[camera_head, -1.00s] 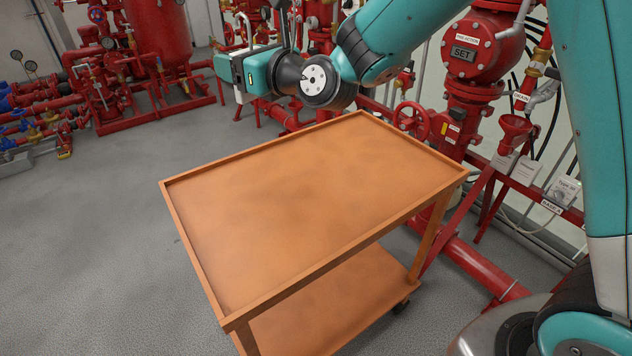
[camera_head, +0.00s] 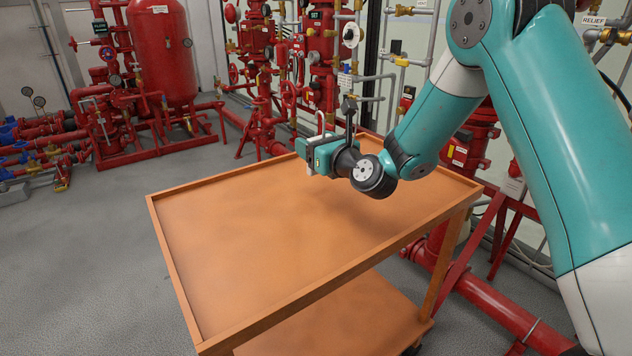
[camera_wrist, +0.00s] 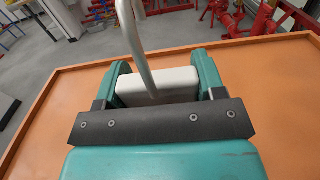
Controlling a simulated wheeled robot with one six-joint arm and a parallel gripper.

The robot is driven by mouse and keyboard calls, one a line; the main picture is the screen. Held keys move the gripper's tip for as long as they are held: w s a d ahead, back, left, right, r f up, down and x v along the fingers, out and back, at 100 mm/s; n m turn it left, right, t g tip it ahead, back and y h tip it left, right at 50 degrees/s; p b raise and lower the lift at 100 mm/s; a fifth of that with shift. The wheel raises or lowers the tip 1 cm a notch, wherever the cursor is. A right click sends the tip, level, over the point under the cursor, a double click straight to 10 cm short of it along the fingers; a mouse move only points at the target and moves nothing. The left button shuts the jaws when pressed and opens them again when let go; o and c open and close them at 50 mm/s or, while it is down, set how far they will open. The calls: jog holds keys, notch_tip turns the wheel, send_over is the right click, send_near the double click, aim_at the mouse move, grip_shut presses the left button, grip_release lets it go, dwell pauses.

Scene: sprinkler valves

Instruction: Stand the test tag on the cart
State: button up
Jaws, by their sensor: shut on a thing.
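The cart (camera_head: 240,240) is orange, with a rimmed flat top and a lower shelf; its top is bare. My gripper (camera_head: 309,155) is over the far part of the cart top in the head view. In the wrist view my gripper (camera_wrist: 158,80) has its teal fingers shut on either side of a pale block, which I take to be the test tag (camera_wrist: 158,84). A grey bent rod or loop rises from the block. In the head view only the tag's pale loop (camera_head: 320,122) and a small lower part show. Whether it touches the top I cannot tell.
Red pipework and valves (camera_head: 262,80) stand behind the cart, with a red tank (camera_head: 163,60) at the back left. A red pipe (camera_head: 500,300) runs along the cart's right side. The grey floor (camera_head: 90,260) at left is clear.

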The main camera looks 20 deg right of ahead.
jog(key=shift+f+b, duration=1.4)
jog(key=shift+f, duration=1.65)
jog(key=shift+f, duration=0.15)
jog(key=o, duration=1)
jog(key=shift+r, duration=0.2)
jog(key=b+v, duration=0.7)
jog(key=v, duration=0.5)
jog(key=shift+f+b, duration=0.1)
jog(key=shift+b, duration=0.3)
